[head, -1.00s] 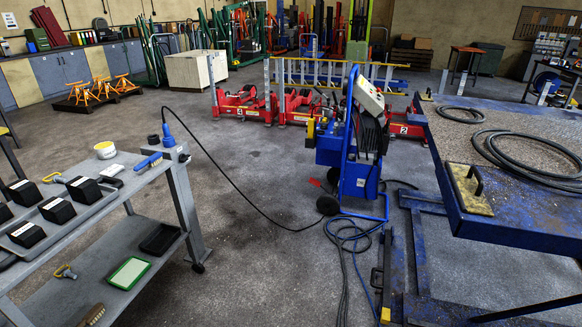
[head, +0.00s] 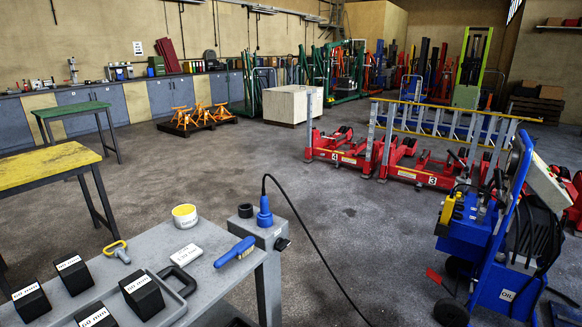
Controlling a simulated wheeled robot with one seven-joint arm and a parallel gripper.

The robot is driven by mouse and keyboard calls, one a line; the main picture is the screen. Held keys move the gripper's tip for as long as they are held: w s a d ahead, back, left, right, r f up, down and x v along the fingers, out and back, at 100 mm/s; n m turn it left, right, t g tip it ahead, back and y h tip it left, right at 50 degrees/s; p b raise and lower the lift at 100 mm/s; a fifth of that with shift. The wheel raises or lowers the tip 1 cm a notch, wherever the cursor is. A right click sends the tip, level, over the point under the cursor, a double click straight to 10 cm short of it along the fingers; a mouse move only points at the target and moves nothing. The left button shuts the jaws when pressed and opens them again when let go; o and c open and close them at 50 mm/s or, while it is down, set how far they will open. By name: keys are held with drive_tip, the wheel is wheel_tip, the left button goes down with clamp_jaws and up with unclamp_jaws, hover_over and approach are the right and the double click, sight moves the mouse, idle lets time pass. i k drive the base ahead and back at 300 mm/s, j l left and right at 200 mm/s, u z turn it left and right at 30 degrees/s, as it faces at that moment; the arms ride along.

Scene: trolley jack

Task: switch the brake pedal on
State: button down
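Several red trolley jacks (head: 420,172) stand on the floor at the middle right of the head view, with small number plates on their sides. A blue wheeled oil unit (head: 485,235) stands in front of the right-hand ones and hides part of them. I cannot make out a brake pedal, or whether one is on or off; details on the jacks are too small to tell. My gripper and arm are not in view.
A grey trolley (head: 225,250) with black blocks, a tub and a blue-handled brush fills the lower left. A black cable (head: 310,230) runs from its blue plug to the floor. Floor (head: 240,165) in the middle is clear.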

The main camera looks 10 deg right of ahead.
sight(430, 274)
drive_tip(key=i+z, duration=0.25)
drive_tip(key=i, duration=0.3)
drive_tip(key=i+z, duration=0.25)
drive_tip(key=i, duration=0.35)
drive_tip(key=i+j+z, duration=0.2)
drive_tip(key=i, duration=0.35)
drive_tip(key=i+j+z, duration=0.25)
drive_tip(key=i, duration=0.3)
drive_tip(key=i+z, duration=0.1)
drive_tip(key=i, duration=1.15)
drive_tip(key=z, duration=0.45)
